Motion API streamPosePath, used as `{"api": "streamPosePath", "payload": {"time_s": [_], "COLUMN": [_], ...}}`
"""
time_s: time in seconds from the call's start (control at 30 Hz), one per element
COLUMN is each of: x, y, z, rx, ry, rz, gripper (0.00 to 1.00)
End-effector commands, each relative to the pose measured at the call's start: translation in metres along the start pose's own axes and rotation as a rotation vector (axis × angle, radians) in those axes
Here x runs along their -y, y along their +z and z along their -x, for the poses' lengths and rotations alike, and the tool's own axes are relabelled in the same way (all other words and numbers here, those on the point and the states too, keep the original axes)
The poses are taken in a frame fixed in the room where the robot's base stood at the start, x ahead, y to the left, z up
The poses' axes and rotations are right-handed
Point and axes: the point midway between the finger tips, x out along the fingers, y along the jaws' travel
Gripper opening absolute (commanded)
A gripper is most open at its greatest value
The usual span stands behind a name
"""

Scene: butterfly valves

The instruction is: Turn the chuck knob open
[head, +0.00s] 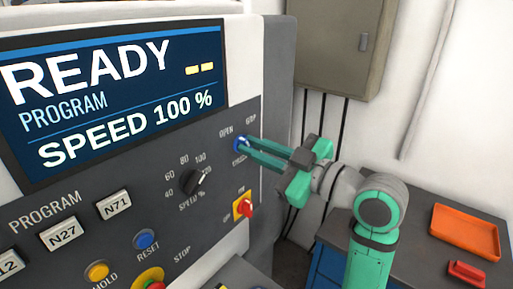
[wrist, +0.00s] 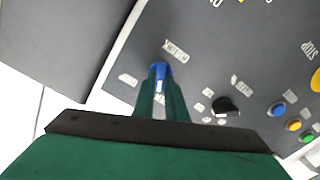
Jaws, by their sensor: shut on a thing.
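The chuck knob (head: 240,144) is a small blue knob near the right edge of the dark control panel, with an OPEN label at its upper left and a GRIP label at its upper right. My gripper (head: 245,146) reaches in from the right with its long green fingers shut on the knob. In the wrist view the blue knob (wrist: 160,72) sits between the fingertips (wrist: 161,76), by the CHUCK label. The fingers cover part of the knob, so its exact pointing direction is hard to tell.
A black speed knob (head: 196,181) and a red knob on a yellow plate (head: 243,207) are close by on the panel. A screen (head: 110,95) reads READY. An orange tray (head: 465,232) and a red object (head: 467,272) lie on the bench at right.

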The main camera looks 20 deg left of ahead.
Motion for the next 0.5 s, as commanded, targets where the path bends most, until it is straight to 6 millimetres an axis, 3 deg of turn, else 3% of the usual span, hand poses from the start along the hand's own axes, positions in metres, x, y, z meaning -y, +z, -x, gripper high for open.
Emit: {"api": "streamPosePath", "payload": {"time_s": [0.5], "x": [-0.0023], "y": [-0.0028], "z": [0.0037], "rx": [-0.005], "ry": [0.01], "rz": [0.086], "gripper": [0.0]}}
